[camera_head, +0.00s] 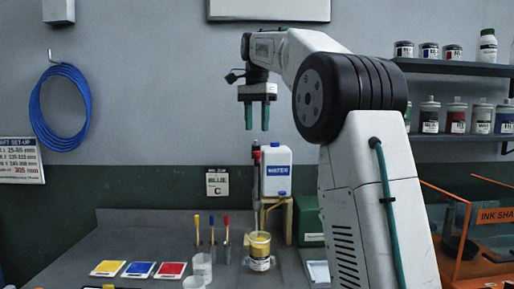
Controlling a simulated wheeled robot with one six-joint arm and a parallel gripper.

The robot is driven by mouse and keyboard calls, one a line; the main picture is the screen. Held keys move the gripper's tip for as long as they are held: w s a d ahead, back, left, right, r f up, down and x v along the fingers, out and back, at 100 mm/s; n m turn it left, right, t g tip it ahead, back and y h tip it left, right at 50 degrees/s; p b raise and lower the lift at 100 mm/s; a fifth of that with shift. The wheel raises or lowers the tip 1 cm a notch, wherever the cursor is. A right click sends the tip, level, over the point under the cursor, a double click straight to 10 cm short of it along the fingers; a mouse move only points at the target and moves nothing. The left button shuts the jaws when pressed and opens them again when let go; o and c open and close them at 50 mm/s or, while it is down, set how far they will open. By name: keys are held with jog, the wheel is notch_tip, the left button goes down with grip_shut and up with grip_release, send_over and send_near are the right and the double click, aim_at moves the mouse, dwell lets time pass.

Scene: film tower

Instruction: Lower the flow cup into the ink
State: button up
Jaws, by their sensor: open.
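My gripper (257,117) hangs from the raised arm, fingers pointing down. Its two teal fingers are apart, with nothing between them. A can with yellow ink (259,262) and a pale label stands on the bench, well below my gripper. A thin upright tool with a red top (256,155) rises behind or from the can; I cannot tell which. I cannot clearly make out the flow cup; two small translucent cups (202,266) stand left of the can. The ink surface is too small to read.
A white water jug (276,170) stands behind the can. Yellow, blue and red cards (139,269) lie left, near several colour-tipped tools (212,228). An orange-framed ink shaker (480,225) and shelves of bottles (457,116) are at right. Bench space (150,225) at left is bare.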

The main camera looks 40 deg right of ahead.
jog(key=shift+w+d+f, duration=0.1)
jog(key=shift+w+d, duration=0.1)
jog(key=shift+d, duration=0.05)
jog(key=shift+f, duration=0.35)
notch_tip(320, 180, down, 7)
jog(key=shift+r, duration=0.15)
